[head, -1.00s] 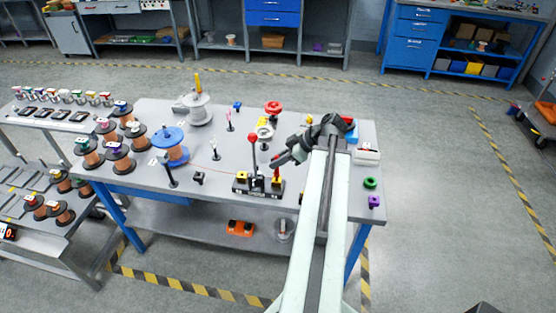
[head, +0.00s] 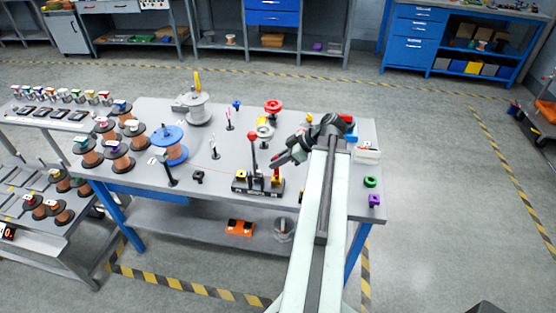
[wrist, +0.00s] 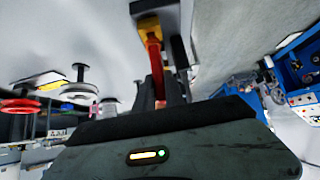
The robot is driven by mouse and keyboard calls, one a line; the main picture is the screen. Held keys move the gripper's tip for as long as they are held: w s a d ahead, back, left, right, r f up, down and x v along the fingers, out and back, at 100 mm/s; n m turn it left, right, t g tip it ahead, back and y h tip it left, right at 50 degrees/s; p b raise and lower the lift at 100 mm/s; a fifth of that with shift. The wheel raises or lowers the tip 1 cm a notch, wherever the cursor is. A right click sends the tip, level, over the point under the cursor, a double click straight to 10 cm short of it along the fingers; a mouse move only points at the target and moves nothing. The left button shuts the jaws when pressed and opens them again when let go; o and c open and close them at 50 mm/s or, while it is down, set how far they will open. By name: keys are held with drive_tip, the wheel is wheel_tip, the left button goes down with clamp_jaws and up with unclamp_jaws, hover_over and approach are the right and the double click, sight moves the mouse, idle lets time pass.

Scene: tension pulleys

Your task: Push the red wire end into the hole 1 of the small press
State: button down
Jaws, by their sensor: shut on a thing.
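The small press (head: 252,187) stands near the front edge of the grey workbench, with a black base and an upright lever topped by a red knob (head: 252,136). At its right end is a yellow part (head: 276,183), which seems to show in the wrist view (wrist: 148,26) too. My gripper (head: 277,162) is just above that right end. In the wrist view its jaws are shut on the red wire end (wrist: 155,65), a red stick pointing up at the yellow part. The two meet in the picture; I cannot tell whether the tip is inside a hole. Hole 1 is hidden.
A blue spool (head: 168,142), a grey spool (head: 197,109) and small posts stand on the left of the bench. A red handwheel (head: 272,106) is at the back. Green (head: 370,181) and purple (head: 374,200) pieces lie at the right. Copper spools crowd the left end.

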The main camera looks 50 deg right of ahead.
drive_tip(key=shift+f+b, duration=0.4)
idle(0.5)
drive_tip(key=c, duration=1.3)
unclamp_jaws()
drive_tip(key=shift+c, duration=0.2)
drive_tip(key=shift+o, duration=0.3)
drive_tip(key=shift+o, duration=1.4)
drive_tip(key=shift+s, duration=0.1)
drive_tip(key=shift+r, duration=0.1)
drive_tip(key=p+v, duration=0.5)
drive_tip(key=v, duration=0.2)
